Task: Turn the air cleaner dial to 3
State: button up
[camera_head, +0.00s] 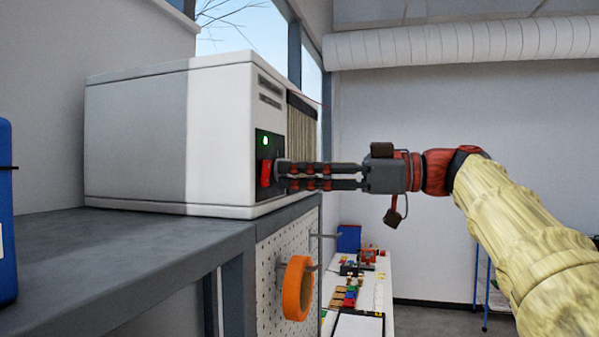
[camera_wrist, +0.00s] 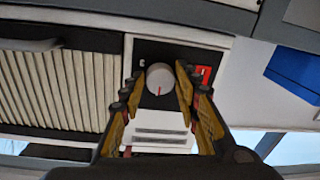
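The air cleaner (camera_head: 150,140) is a large white and grey box on a dark shelf. Its black control panel (camera_head: 262,150) has a lit green light and a red switch (camera_head: 265,173). In the wrist view the round pale dial (camera_wrist: 159,76) has a red mark near its lower edge, with the red switch (camera_wrist: 203,74) to its right. My gripper (camera_wrist: 157,82) has its fingers apart, one on each side of the dial, with small gaps visible. In the head view my gripper (camera_head: 283,174) reaches the panel from the right.
The dark grey shelf (camera_head: 120,250) supports the cleaner. Below hangs an orange ring (camera_head: 291,288) on a pegboard (camera_head: 270,262). A white table (camera_head: 378,294) with small coloured parts stands behind. A blue object (camera_head: 6,210) is at the left edge.

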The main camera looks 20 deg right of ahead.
jog(key=c, duration=0.6)
jog(key=shift+c, duration=0.4)
jog(key=shift+m, duration=0.4)
jog(key=shift+s+a+r+m+t+h+p, duration=0.2)
jog(key=shift+m+p, duration=0.9)
jog(key=shift+m, duration=2.95)
jog(key=shift+w+d+f+m+t+p, duration=0.1)
jog(key=shift+m+t+p, duration=0.7)
jog(key=shift+m, duration=3.2)
jog(key=shift+s+a+r+m+g+h+p, duration=0.15)
jog(key=shift+m+p, duration=1.3)
jog(key=shift+m, duration=2.6)
jog(key=shift+d+f, duration=0.1)
jog(key=shift+f, duration=0.1)
jog(key=o, duration=1.2)
jog(key=shift+c, duration=0.2)
